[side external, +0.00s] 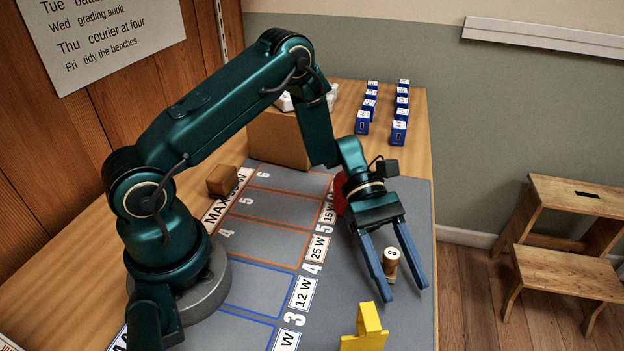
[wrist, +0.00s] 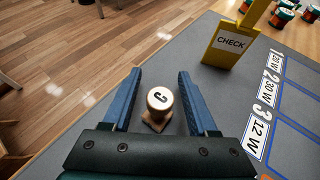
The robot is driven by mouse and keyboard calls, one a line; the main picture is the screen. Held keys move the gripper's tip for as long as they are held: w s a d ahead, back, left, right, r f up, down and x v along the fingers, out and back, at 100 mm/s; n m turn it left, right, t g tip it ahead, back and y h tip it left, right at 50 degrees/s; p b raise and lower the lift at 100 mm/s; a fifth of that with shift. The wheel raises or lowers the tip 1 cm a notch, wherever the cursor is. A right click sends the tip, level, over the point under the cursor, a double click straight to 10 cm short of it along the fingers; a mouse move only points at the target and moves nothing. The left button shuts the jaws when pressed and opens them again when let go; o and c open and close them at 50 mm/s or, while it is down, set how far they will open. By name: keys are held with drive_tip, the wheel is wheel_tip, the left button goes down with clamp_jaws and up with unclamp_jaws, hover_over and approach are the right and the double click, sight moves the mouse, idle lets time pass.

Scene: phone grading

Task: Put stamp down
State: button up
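The stamp (side external: 390,264) has a light wooden body, a round white top marked with a letter, and a wider square base. It appears to stand upright on the grey mat (side external: 350,290) near its right edge. The wrist view shows the stamp (wrist: 159,102) from above, with a "C" on top. My gripper (side external: 405,291) is open, with its two blue fingers on either side of the stamp. In the wrist view my gripper (wrist: 160,72) shows gaps between the stamp and both fingers. The fingertips reach past the stamp.
A yellow stand (side external: 366,326) is near the stamp; its "CHECK" label shows in the wrist view (wrist: 231,42). A red object (side external: 340,196) is partly hidden behind my wrist. Marked bays (side external: 262,240) lie left. A cardboard box (side external: 279,139) and several blue chargers (side external: 399,132) stand at the back.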

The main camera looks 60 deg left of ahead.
sight(390, 248)
drive_tip(key=shift+a+r, duration=0.1)
drive_tip(key=shift+r, duration=0.1)
drive_tip(key=v, duration=0.4)
drive_tip(key=shift+w+a, duration=0.2)
wheel_tip(390, 248, up, 6)
drive_tip(key=s+a+r+m+t+y, duration=0.3)
drive_tip(key=s+m+y, duration=0.3)
drive_tip(key=m, duration=0.2)
drive_tip(key=s+a+r+m+t+y, duration=0.3)
drive_tip(key=s+a+m+t+y, duration=0.1)
drive_tip(key=m, duration=0.4)
drive_tip(key=shift+s+a+r+t+y, duration=0.2)
drive_tip(key=shift+s+a+t+y, duration=0.2)
drive_tip(key=shift+s+a+y, duration=0.7)
drive_tip(key=shift+s+d, duration=0.3)
